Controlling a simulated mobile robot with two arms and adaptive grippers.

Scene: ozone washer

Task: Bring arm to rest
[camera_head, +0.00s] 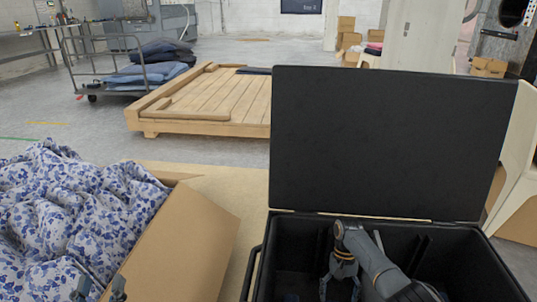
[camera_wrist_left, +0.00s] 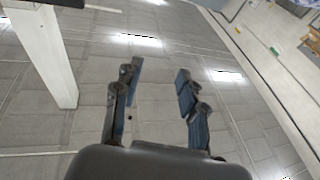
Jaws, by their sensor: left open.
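My left gripper (camera_head: 99,288) shows only by its fingertips at the bottom left of the head view, in front of the cardboard box. In the left wrist view its two blue-grey fingers (camera_wrist_left: 158,100) stand apart with nothing between them. Behind them are ceiling panels and lights, so this gripper points upward. A grey arm of mine with orange rings reaches from the lower right over the open black case (camera_head: 345,219). Its dark gripper (camera_head: 340,285) hangs inside the case, and its fingertips are partly cut off by the frame.
A cardboard box (camera_head: 185,245) holding blue-flowered white cloth (camera_head: 80,205) stands at the left. The case's raised lid (camera_head: 392,140) blocks much of the middle view. Behind are a wooden pallet (camera_head: 215,95) and a cart with folded textiles (camera_head: 150,72). Grey floor lies left of the pallet.

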